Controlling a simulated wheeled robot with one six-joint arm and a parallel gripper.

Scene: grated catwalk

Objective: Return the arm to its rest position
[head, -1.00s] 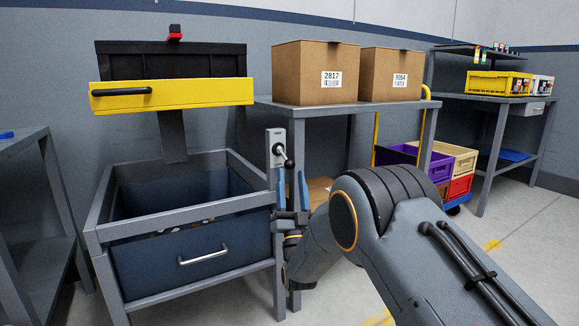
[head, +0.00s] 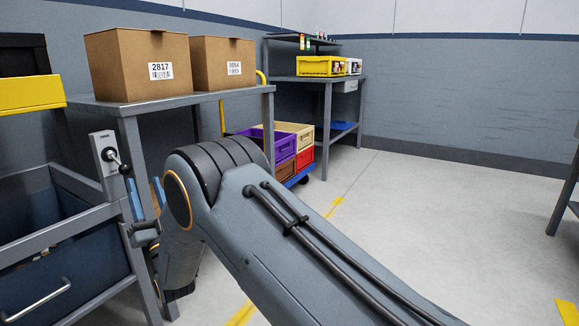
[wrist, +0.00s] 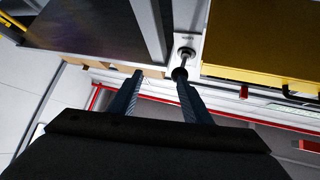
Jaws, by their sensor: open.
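My arm stretches from the bottom right of the head view, with its bulky elbow hiding part of what lies behind. My gripper (head: 146,195) is small and partly hidden behind the arm there, by the corner of a grey work stand. In the wrist view its two blue fingers (wrist: 158,80) stand apart with nothing between them. A switch plate with a black-knobbed lever (head: 113,157) is on the stand's corner post. The lever also shows in the wrist view (wrist: 184,55), close past the right fingertip; I cannot tell whether they touch.
A blue-grey drawer bin (head: 50,275) is at left, below a yellow drawer (head: 30,93). Cartons (head: 137,65) sit on a grey table (head: 180,100). Stacked crates (head: 270,150) stand on a cart behind. The floor (head: 410,220) at right is open, with a grey stand at the far edge.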

